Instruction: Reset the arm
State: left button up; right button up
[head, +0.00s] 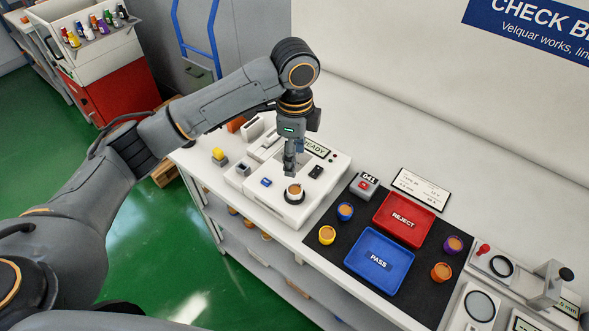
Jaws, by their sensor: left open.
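My left arm reaches in from the left and bends down over the white bench machine (324,185). My left gripper (291,172) points down and is open. It hangs just above a small cup with a brown filling (294,191), which sits in the round seat of the machine. I cannot tell whether the fingertips touch the cup. My right gripper is not in view.
A black mat (354,223) carries a red REJECT tray (385,236), a blue PASS tray (360,268) and several small filled cups, including a yellow one (327,235). A gauge stand (543,285) is at right. Green floor lies left of the bench.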

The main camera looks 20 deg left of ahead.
pick_arm(q)
jog(key=shift+r, duration=0.45)
